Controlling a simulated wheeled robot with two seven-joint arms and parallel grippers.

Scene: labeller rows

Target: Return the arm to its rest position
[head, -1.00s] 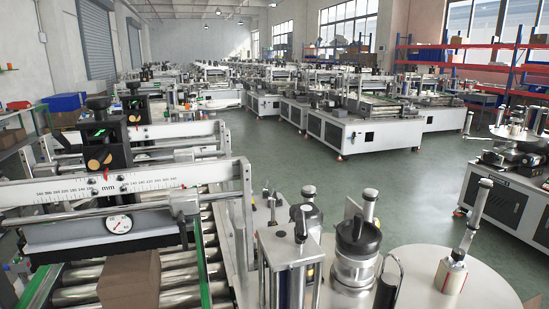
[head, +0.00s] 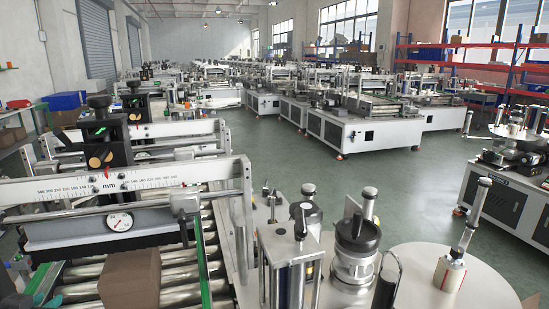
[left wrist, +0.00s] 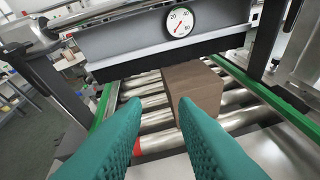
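My left gripper (left wrist: 159,104) shows in the left wrist view as two teal fingers spread apart, with nothing between their tips. It points at the roller conveyor, and its right finger overlaps the near side of a brown box (left wrist: 194,84). I cannot tell whether they touch. In the head view the box (head: 131,280) sits on the rollers at the lower left, in front of the machine's crossbar. My right gripper is in neither view.
A crossbar with a ruler (head: 110,184) and a round dial (head: 119,222) spans the conveyor beyond the box. Metal cylinders (head: 357,245) and a white round table (head: 425,288) stand to the right. Green floor (head: 400,180) lies open beyond.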

